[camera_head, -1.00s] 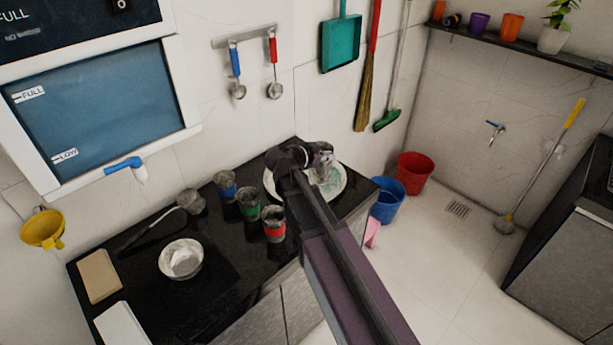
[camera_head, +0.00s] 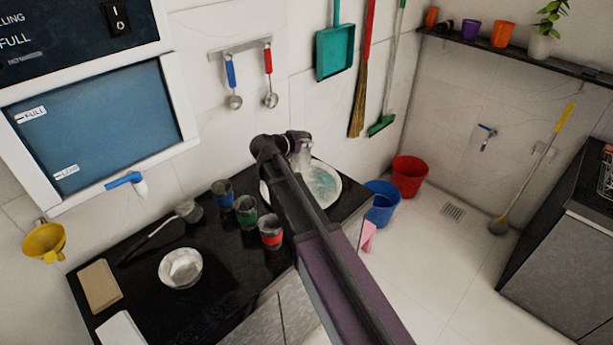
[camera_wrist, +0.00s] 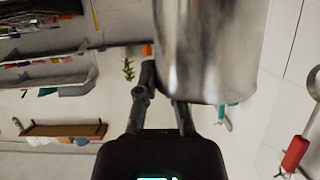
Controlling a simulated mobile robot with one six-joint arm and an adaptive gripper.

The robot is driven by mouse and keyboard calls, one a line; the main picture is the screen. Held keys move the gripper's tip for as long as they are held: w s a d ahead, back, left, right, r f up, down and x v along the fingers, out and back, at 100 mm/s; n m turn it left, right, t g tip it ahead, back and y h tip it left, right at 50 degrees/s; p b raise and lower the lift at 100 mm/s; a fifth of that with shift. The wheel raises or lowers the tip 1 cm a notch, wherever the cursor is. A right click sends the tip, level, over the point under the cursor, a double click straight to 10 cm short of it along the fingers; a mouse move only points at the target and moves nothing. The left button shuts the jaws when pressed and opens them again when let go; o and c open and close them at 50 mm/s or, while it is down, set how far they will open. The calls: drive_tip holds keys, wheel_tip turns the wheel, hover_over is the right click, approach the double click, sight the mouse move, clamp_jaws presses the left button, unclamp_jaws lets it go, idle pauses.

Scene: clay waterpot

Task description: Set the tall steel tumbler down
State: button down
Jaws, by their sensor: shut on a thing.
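The tall steel tumbler (camera_wrist: 212,50) fills the top middle of the wrist view, shiny and plain. My gripper (camera_wrist: 165,88) is shut on it. In the head view the tumbler (camera_head: 303,158) shows small and pale beside my gripper (camera_head: 297,140). It appears over the back of a round white basin (camera_head: 331,200) at the counter's far right end. My arm covers part of the basin. I cannot tell how far the tumbler's base is above the surface below it.
Tumblers with blue (camera_head: 223,194), green (camera_head: 246,210) and red (camera_head: 271,232) bands stand left of my arm. Blue (camera_head: 383,204) and red (camera_head: 409,176) buckets stand on the floor right of the counter.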

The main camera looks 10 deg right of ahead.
sight(307, 166)
drive_tip(key=shift+f+b, duration=2.75)
drive_tip(key=shift+f, duration=0.2)
drive_tip(key=shift+f+b, duration=1.85)
drive_tip(key=shift+b, duration=0.05)
drive_tip(key=shift+f, duration=0.15)
drive_tip(key=c, duration=0.8)
unclamp_jaws()
